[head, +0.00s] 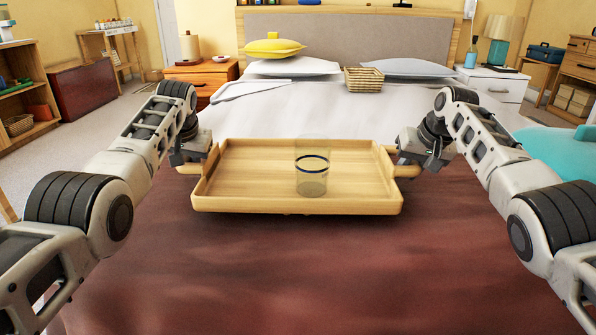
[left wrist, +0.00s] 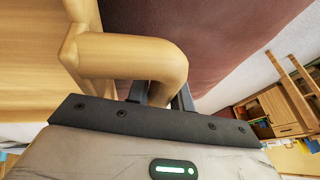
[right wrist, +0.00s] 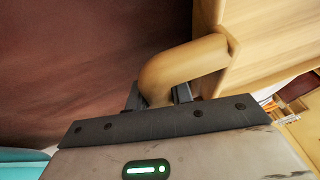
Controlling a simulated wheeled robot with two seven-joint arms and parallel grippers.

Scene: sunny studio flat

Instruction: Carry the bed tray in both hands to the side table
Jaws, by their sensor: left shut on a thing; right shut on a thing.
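The wooden bed tray (head: 250,175) is held between my two arms above the red-brown bed cover in the head view. A clear glass with a dark blue band (head: 312,178) stands upright on it, right of the middle. My left gripper (head: 186,166) is shut on the tray's left handle, which also shows in the left wrist view (left wrist: 135,55). My right gripper (head: 408,168) is shut on the right handle, which also shows in the right wrist view (right wrist: 185,65). The tray looks about level. I cannot tell which piece of furniture is the side table.
The bed (head: 300,270) fills the middle, with pillows, a yellow cushion (head: 274,47) and a wicker basket (head: 364,79) at its head. A wooden nightstand (head: 200,78) stands left, a white one (head: 497,88) right. Open floor (head: 100,125) lies to the left. A teal item (head: 560,152) is at right.

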